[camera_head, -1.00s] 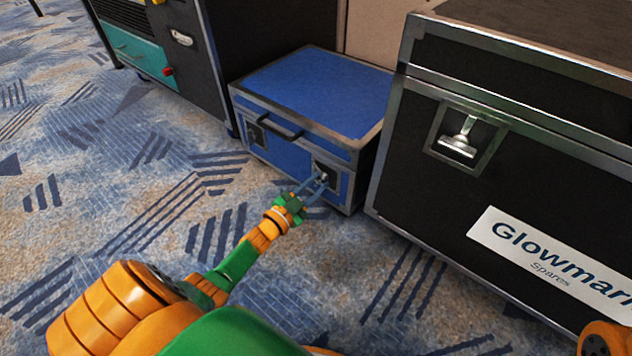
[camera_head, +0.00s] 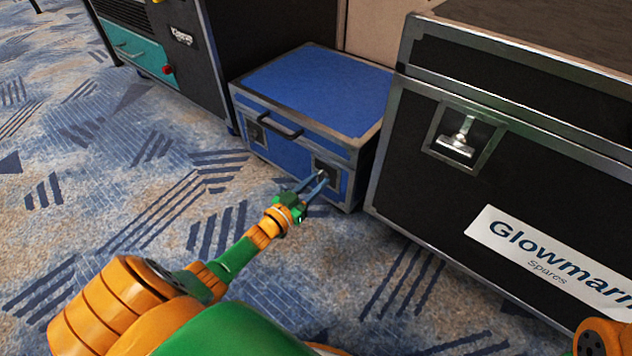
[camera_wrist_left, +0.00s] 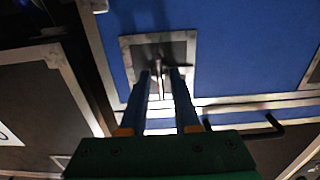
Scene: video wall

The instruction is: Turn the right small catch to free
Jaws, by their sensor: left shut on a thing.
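The blue case (camera_head: 315,95) stands on the carpet with its front facing me. The right small catch (camera_head: 323,173) sits in a dark recessed plate at the right of its front. My left gripper (camera_head: 321,178) reaches it from the lower left, and its fingers are shut on the catch's tab. In the left wrist view the tab (camera_wrist_left: 159,76) stands between the two blue fingertips (camera_wrist_left: 160,74), in front of its plate (camera_wrist_left: 180,45). The fingers partly hide the catch. My right gripper is out of view.
The case's left catch (camera_head: 256,133) and dark carry handle (camera_head: 280,125) are on the same front. A large black Glowmarr case (camera_head: 420,190) stands close on the right. A dark cabinet with a teal drawer (camera_head: 135,52) stands on the left. The carpet in front is clear.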

